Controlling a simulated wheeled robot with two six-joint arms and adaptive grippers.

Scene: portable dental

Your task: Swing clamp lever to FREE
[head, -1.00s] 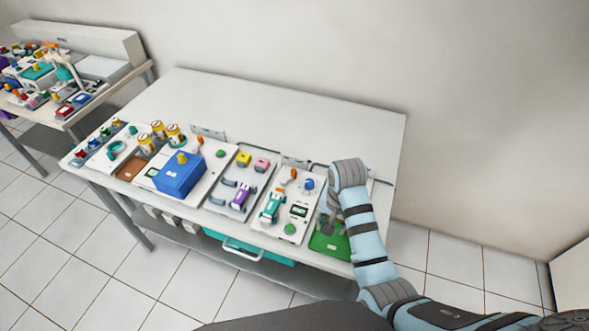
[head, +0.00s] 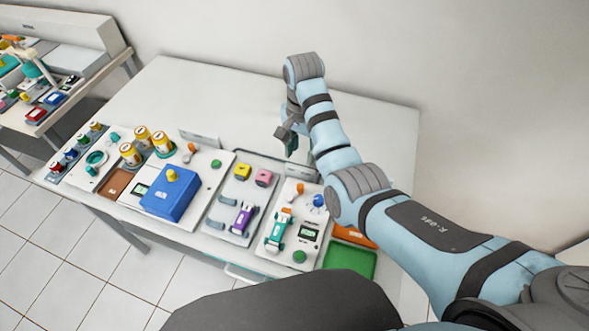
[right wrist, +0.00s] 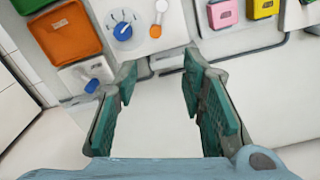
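Several levers show, and I cannot read which is the clamp lever. An orange-ended lever (head: 297,190) stands on the white panel with the blue dial knob (head: 318,201); the right wrist view shows this lever (right wrist: 160,7) and knob (right wrist: 123,31) near the top. A small white unit with a blue-tipped lever (right wrist: 92,85) shows left of the fingers in the right wrist view; the arm seems to hide it in the head view. My right gripper (head: 289,140) is open and empty above the back of the table, (right wrist: 155,115) its teal pads well apart. My left gripper is out of view.
An orange tray (right wrist: 67,40) and a green tray (head: 350,262) lie at the right end. Yellow (head: 243,171) and pink (head: 264,177) blocks sit on a grey tray. Another orange lever (head: 190,150) stands near the blue box (head: 170,196). The back of the table (head: 200,90) is clear.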

